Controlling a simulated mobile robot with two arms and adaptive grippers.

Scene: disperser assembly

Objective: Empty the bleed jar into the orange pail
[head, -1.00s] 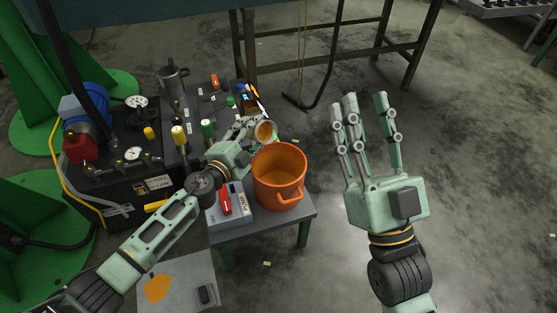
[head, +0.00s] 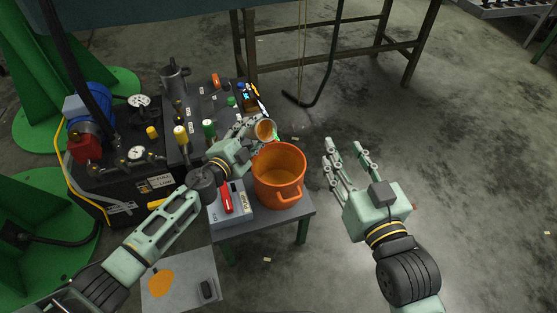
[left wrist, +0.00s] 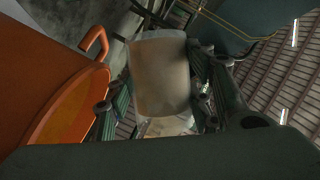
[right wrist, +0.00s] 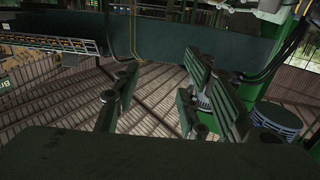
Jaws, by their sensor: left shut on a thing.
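The bleed jar (head: 265,131) is a clear cup with a tan tint, held by my left gripper (head: 255,128) beside the rear left rim of the orange pail (head: 279,188). The jar is tilted, its mouth facing the pail side. In the left wrist view the jar (left wrist: 160,75) sits between my fingers, with the orange pail (left wrist: 50,65) on the left. The pail stands upright on a small grey table; a brownish patch shows inside it. I cannot tell how much liquid is in the jar. My right gripper (head: 346,158) is open and empty, right of the pail.
A black hydraulic unit (head: 118,188) with gauges and valves stands left. A stained grey sheet (head: 185,278) lies in front. Floor at right is clear.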

